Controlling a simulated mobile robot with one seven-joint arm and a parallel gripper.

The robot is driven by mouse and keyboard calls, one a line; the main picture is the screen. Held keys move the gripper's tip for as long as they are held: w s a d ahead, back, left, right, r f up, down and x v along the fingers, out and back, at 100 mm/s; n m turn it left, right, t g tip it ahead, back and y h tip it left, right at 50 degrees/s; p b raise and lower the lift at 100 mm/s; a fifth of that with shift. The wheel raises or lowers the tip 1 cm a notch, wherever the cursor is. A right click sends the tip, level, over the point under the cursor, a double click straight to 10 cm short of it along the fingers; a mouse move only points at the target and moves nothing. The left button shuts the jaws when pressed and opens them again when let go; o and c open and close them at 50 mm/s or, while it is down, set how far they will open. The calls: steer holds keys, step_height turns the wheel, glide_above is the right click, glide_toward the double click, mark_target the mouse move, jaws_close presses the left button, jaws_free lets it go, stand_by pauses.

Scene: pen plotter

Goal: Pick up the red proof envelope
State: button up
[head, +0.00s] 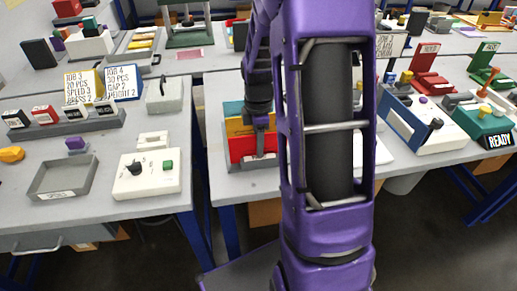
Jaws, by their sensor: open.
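A red envelope (241,150) stands upright at the front of a rack on the middle table. An orange-yellow envelope (236,124) and a blue one (232,107) show above and behind it. My gripper (260,150) points down at the red envelope's right part and hides some of it. The jaws are open. I cannot tell whether the fingers straddle the envelope's edge or only hang in front of it. My purple forearm hides everything just to the right of the rack.
A white control box (147,174) and a grey tray (62,178) stand on the left table. Two job cards (122,83) stand behind them. A white plotter-like unit (430,132) and a green READY device (484,122) are at right. A gap separates the left and middle tables.

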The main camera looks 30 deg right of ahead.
jaws_close()
stand_by(0.5)
